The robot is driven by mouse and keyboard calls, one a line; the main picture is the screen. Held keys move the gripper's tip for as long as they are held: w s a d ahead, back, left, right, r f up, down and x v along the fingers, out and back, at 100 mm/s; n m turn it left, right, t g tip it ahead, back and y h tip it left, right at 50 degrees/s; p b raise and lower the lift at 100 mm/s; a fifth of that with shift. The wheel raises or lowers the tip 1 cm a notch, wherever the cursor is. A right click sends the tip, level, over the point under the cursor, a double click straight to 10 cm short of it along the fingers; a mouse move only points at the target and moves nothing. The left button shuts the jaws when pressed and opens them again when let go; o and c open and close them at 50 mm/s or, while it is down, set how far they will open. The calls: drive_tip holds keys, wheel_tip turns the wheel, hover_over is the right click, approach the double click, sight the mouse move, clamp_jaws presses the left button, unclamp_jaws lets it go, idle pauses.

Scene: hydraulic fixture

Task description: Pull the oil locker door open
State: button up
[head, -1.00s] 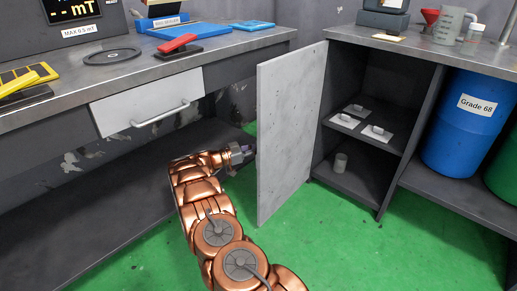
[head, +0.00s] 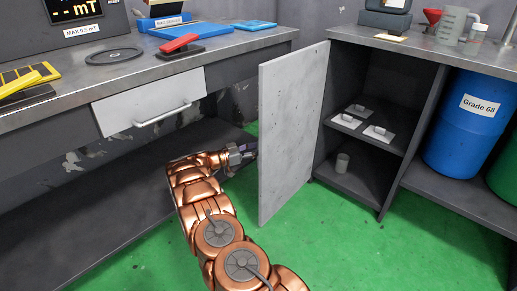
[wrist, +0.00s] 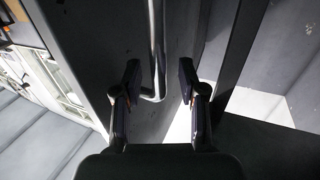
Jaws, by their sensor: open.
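The oil locker door (head: 291,130) stands swung wide open in the head view, its pale inner face toward the camera. My gripper (head: 247,154) is at the far left side of the door, partly hidden by its edge. In the wrist view my gripper (wrist: 160,80) is open, with one finger on each side of the lower end of a metal bar handle (wrist: 156,50). The handle is on the dark outer face of the door. I cannot tell whether a finger touches it.
A workbench (head: 120,69) with a drawer (head: 150,103) is on the left. The green floor before the door is clear.

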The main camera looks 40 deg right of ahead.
drive_tip(key=w+a, duration=0.2)
drive_tip(key=a, duration=0.8)
drive_tip(key=shift+a, duration=0.25)
